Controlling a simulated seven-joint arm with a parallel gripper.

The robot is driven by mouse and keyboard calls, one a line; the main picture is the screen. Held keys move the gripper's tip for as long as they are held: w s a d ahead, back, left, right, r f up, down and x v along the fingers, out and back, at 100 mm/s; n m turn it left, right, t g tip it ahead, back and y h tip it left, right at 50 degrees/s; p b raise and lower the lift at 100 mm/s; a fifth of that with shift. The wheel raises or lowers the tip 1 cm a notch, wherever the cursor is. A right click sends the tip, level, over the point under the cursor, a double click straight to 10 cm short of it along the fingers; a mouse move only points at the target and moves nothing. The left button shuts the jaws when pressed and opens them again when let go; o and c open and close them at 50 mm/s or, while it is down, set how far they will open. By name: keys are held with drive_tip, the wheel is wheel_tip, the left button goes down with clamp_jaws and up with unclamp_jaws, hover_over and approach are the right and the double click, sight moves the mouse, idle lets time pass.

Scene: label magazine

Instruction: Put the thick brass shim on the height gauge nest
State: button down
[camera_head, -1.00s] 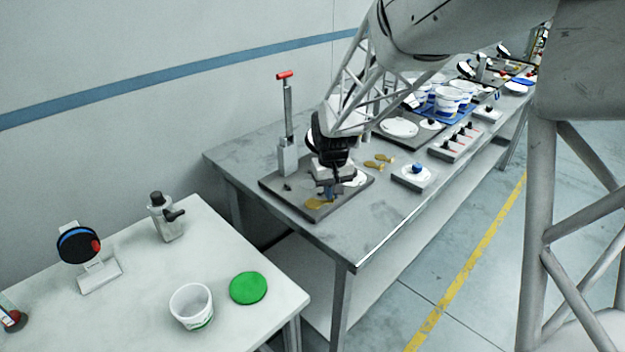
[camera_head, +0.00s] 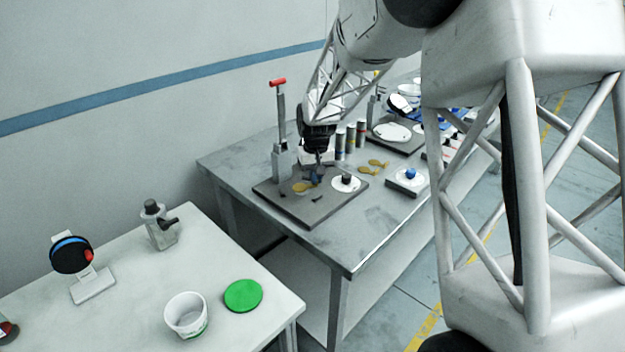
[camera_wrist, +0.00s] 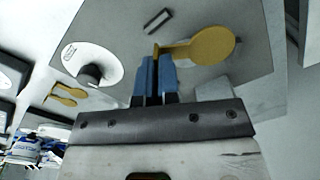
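A brass shim (camera_head: 301,187), a round disc with a narrow tab, is at my gripper (camera_head: 315,181), over or on the dark plate (camera_head: 308,212) of the height gauge. In the wrist view the shim's disc (camera_wrist: 212,45) reaches right from my blue fingertips (camera_wrist: 154,66). The fingers are close together, with the tab's end between their tips. I cannot tell whether the disc touches the plate. The height gauge (camera_head: 281,130) has an upright post with a red handle. Small dark blocks (camera_wrist: 157,20) flank the shim; the nest itself is not clearly distinguishable.
A white disc with a dark knob (camera_head: 346,183) is on the plate. Two more brass shims (camera_head: 372,167) lie beside it, near a blue-knobbed block (camera_head: 408,178). Several cylinders (camera_head: 350,138) stand behind. The nearer table holds a white tub (camera_head: 187,315) and green disc (camera_head: 243,295).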

drive_tip(key=shift+w+a+f, duration=0.1)
drive_tip(key=shift+w+a, duration=0.1)
drive_tip(key=shift+w, duration=0.85)
drive_tip(key=shift+w+a+f, duration=0.1)
drive_tip(key=shift+w+a, duration=0.1)
drive_tip(key=shift+w, duration=0.8)
drive_tip(key=shift+f, duration=1.75)
drive_tip(key=shift+f, duration=0.15)
drive_tip(key=c, duration=1.3)
unclamp_jaws()
drive_tip(key=shift+c, duration=0.2)
wheel_tip(320, 180, up, 12)
